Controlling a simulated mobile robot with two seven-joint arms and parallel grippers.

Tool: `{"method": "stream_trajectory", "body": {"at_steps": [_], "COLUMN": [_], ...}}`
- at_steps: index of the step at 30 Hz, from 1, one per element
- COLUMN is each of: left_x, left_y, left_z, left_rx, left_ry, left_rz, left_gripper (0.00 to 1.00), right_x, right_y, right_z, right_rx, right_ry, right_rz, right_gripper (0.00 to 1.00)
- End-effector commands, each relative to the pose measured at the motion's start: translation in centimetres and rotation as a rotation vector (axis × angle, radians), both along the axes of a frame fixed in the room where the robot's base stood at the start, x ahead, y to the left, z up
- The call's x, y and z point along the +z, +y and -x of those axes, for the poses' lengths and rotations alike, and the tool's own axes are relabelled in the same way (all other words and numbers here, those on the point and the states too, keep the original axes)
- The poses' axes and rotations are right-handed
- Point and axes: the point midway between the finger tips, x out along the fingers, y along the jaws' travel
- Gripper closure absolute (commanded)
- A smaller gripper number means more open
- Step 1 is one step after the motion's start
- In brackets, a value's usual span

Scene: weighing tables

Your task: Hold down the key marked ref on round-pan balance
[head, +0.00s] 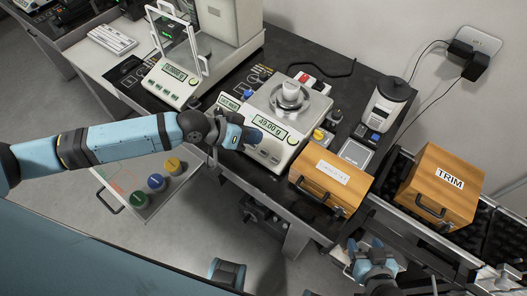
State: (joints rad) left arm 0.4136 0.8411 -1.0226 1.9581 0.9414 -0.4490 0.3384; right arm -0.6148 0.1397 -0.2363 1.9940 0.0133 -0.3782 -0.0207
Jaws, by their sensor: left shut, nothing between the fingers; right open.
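The balance (303,124) in the middle has a lit display (268,128) that reads about 49.00 g. My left gripper (243,141) is shut and empty at the left front of this balance, by the display and key panel. It hides part of the panel, and I cannot tell whether it touches a key. My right gripper (368,262) is open and empty at the bottom right, away from the balance.
A second balance (170,84) with a frame stands at the left. A wooden box (331,181) is right of the middle balance, and a TRIM box (440,187) farther right. A grinder-like device (386,104) stands behind. Coloured round weights (156,182) lie in a drawer below my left arm.

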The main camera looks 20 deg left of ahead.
Motion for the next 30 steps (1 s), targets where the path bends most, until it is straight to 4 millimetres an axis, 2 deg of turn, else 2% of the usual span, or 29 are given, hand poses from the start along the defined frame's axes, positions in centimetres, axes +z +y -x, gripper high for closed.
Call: {"method": "stream_trajectory", "body": {"at_steps": [8,21,30], "left_x": [-1.2,-6.9,-8.5], "left_y": [-0.1,-0.7,-0.9], "left_z": [-0.3,-1.8,-2.4], "left_rx": [0.000,0.001,0.000], "left_ry": [-0.001,-0.001,-0.001], "left_rz": [0.000,0.001,0.000], "left_gripper": [1.00,1.00,1.00], "right_x": [-1.1,-7.1,-7.3], "right_y": [-0.1,-0.1,0.1], "right_z": [-0.1,0.0,-0.3], "right_rx": [-0.001,-0.003,-0.013], "right_ry": [-0.003,0.009,0.020], "right_rz": [0.001,-0.001,-0.017], "right_gripper": [0.41,0.41,0.41]}}
